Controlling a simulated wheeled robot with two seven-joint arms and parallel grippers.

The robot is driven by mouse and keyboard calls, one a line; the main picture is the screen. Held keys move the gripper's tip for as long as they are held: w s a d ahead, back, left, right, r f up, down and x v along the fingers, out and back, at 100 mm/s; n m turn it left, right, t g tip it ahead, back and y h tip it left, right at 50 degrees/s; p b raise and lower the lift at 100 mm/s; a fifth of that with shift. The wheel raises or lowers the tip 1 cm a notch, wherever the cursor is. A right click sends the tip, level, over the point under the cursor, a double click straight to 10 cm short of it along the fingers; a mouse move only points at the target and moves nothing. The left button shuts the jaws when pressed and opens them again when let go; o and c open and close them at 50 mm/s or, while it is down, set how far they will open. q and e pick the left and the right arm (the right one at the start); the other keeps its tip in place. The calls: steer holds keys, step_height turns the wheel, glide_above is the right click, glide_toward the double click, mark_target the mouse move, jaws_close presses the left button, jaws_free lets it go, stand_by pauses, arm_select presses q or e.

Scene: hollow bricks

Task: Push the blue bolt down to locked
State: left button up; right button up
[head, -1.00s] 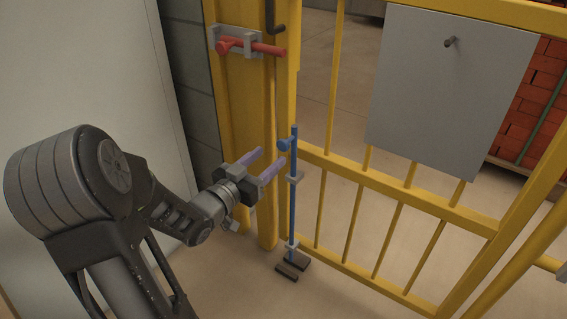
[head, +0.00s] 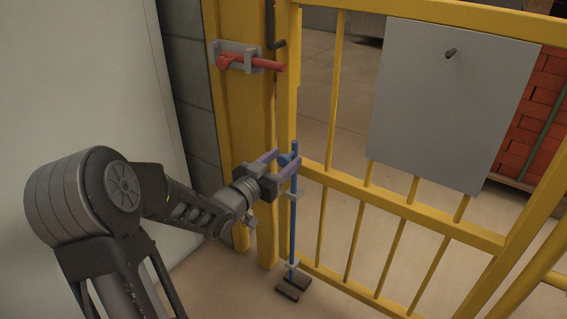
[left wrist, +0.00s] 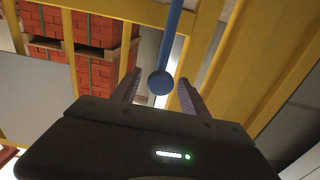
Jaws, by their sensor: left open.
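The blue bolt (head: 293,225) is a thin upright rod on the yellow gate's edge, held by grey guides. Its round knob (head: 285,159) is near the top. My left gripper (head: 286,164) is open, its two purple-grey fingers on either side of the knob. The floor piece (head: 293,287), dark and in two parts, lies at the rod's foot. My right gripper is not in view.
A red bolt (head: 255,64) in a grey bracket sits on the yellow post (head: 238,115) above my left gripper. A grey panel (head: 450,100) hangs on the gate (head: 405,208). Red bricks (head: 535,110) are stacked behind. A pale wall (head: 80,80) stands at left.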

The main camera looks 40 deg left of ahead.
arm_select(q)
steer(key=shift+w, duration=0.25)
jaws_close()
stand_by(0.4)
stand_by(0.9)
